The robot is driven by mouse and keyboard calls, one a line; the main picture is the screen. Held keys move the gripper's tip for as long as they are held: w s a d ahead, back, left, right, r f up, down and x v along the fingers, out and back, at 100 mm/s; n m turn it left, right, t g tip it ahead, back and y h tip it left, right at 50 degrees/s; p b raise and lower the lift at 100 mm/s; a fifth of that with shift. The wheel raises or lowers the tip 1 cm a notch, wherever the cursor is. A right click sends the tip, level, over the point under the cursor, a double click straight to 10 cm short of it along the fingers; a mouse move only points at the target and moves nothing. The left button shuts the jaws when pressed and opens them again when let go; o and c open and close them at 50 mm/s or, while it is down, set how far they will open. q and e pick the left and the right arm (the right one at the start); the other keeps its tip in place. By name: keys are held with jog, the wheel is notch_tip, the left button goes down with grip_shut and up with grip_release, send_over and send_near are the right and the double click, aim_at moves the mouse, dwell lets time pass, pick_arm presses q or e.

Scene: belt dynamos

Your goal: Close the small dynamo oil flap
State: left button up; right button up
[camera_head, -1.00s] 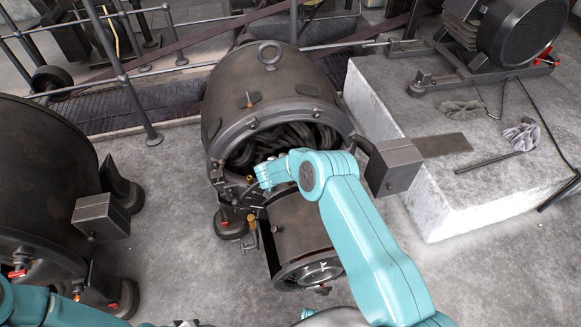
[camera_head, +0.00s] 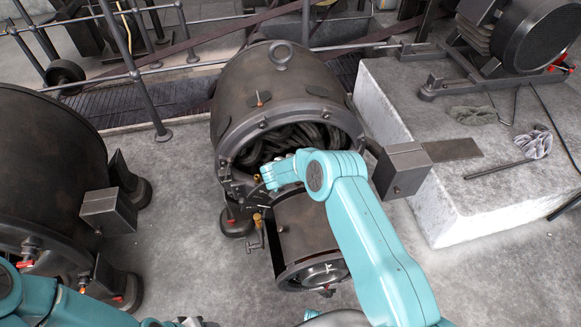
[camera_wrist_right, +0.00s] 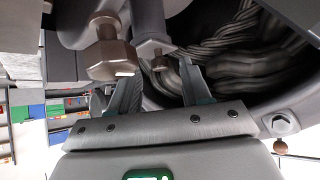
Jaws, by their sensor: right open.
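The small dynamo (camera_head: 285,82) stands in the middle of the head view, its open front showing dark coils. My right gripper (camera_head: 268,180) is at the left lower edge of that opening, close to small brass fittings (camera_head: 257,219). In the right wrist view my right gripper (camera_wrist_right: 160,88) is open, its two fingers apart and pointing at the dynamo's front. A bronze hexagonal fitting (camera_wrist_right: 110,58) is just left of the fingers, and a smaller one (camera_wrist_right: 160,62) shows between their tips. I cannot tell which part is the oil flap. My left gripper (camera_head: 187,322) is mostly cut off at the bottom edge.
A larger dark dynamo (camera_head: 40,170) stands at the left. A pale stone plinth (camera_head: 460,200) with a motor (camera_head: 525,40), a rag and a rod is at the right. A metal box (camera_head: 402,170) juts out right of my right arm. Railings run behind.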

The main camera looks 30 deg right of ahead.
jog(key=p+v, duration=0.1)
jog(key=v, duration=1.4)
jog(key=shift+s+a+r, duration=0.15)
jog(key=shift+a+r, duration=0.05)
jog(key=s+d+f+n+y+p, duration=0.2)
jog(key=s+d+f+n, duration=0.1)
jog(key=s+d, duration=0.3)
jog(key=s+a+f+n+y, duration=0.1)
jog(key=s+a, duration=0.1)
jog(key=s, duration=0.1)
jog(key=s+a+f+n+g+y, duration=0.1)
jog(key=s+a, duration=0.1)
jog(key=s, duration=0.1)
jog(key=s+a+f+y, duration=0.1)
jog(key=s+a+y, duration=0.1)
jog(key=s+a, duration=0.1)
jog(key=shift+s+f+n+p, duration=0.25)
jog(key=shift+n+p, duration=0.15)
jog(key=s+a+n+g+y, duration=0.1)
jog(key=s+a+g+y, duration=0.1)
jog(key=s+a, duration=0.2)
jog(key=s+a+n+g+y, duration=0.1)
jog(key=s+a, duration=0.4)
jog(key=s, duration=0.5)
jog(key=shift+s+a+r+g+y, duration=0.15)
jog(key=shift+s+g+y, duration=0.1)
jog(key=shift+g+y, duration=0.8)
